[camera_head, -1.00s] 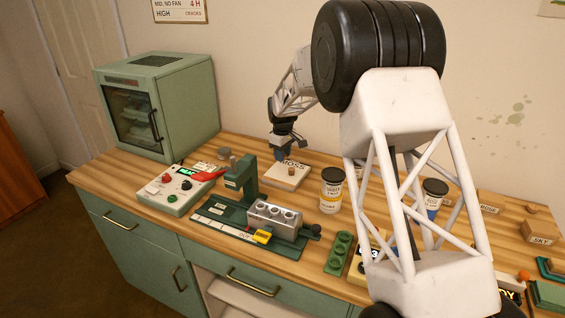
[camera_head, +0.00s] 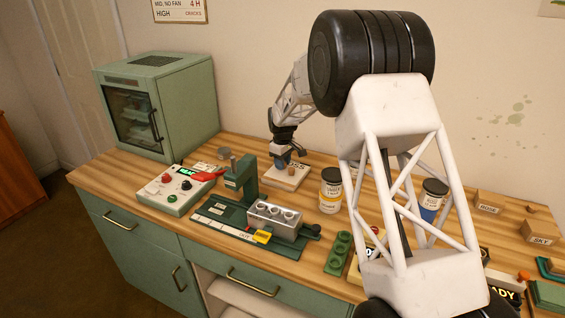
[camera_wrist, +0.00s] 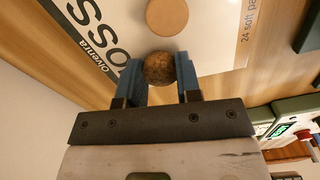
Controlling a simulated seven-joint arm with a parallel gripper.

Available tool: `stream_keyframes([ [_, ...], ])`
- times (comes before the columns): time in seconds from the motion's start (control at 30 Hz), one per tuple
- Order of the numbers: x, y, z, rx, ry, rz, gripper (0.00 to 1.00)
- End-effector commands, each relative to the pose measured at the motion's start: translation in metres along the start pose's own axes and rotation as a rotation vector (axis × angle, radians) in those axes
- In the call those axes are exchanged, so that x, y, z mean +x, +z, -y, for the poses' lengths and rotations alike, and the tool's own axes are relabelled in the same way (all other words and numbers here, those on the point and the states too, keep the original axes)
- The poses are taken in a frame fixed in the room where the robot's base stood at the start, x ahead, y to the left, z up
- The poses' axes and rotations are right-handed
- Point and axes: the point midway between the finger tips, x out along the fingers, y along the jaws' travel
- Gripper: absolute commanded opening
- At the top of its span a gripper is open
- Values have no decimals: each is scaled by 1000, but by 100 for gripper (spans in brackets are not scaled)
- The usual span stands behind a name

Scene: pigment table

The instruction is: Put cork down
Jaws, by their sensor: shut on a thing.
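The cork (camera_wrist: 159,68), a speckled brown round piece, sits between the two blue fingers of my gripper (camera_wrist: 159,78) in the wrist view. The fingers press on it from both sides. In the head view my gripper (camera_head: 282,167) is low over a flat white block (camera_head: 283,184) lettered "MOSS". I cannot tell whether the cork touches the block. A second, lighter brown round piece (camera_wrist: 166,17) is on the block just beyond the cork; it may be a knob. The held cork is hard to make out in the head view.
Left of the block are a green stand (camera_head: 238,180) and a control box (camera_head: 182,190). A vise-like fixture (camera_head: 268,222) stands in front. A green glass-door cabinet (camera_head: 158,105) is at the back left.

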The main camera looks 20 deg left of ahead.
Motion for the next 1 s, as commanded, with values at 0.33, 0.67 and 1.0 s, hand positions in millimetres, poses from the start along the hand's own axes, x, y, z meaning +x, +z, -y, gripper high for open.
stream_keyframes([
  [0.33,1,0,0,0,0,0,57],
  [0.67,-4,0,0,0,0,0,57],
  [1.0,-41,0,0,0,1,-1,57],
])
